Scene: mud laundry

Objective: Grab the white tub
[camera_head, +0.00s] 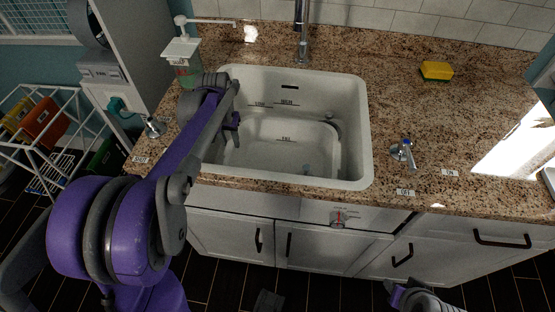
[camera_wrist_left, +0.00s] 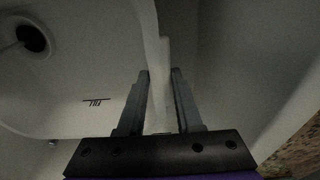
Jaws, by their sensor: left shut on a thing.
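The white tub (camera_head: 275,155) sits inside the white sink (camera_head: 348,90). Its pale inside and dark markings show in the head view. My left gripper (camera_head: 233,124) reaches into the left side of the sink, at the tub's left wall. In the left wrist view the left gripper (camera_wrist_left: 160,100) has its two dark fingers on either side of a thin upright white wall of the tub (camera_wrist_left: 158,55), shut on it. The arm hides part of the tub's left side in the head view. Part of my right arm (camera_head: 415,297) shows low at the right, its fingers unclear.
A faucet (camera_head: 302,45) stands behind the sink. A soap dispenser (camera_head: 183,60) is at the back left. A yellow sponge (camera_head: 436,71) and a small blue-tipped tap (camera_head: 404,150) are on the granite counter to the right. A wire rack (camera_head: 50,135) stands left of the counter.

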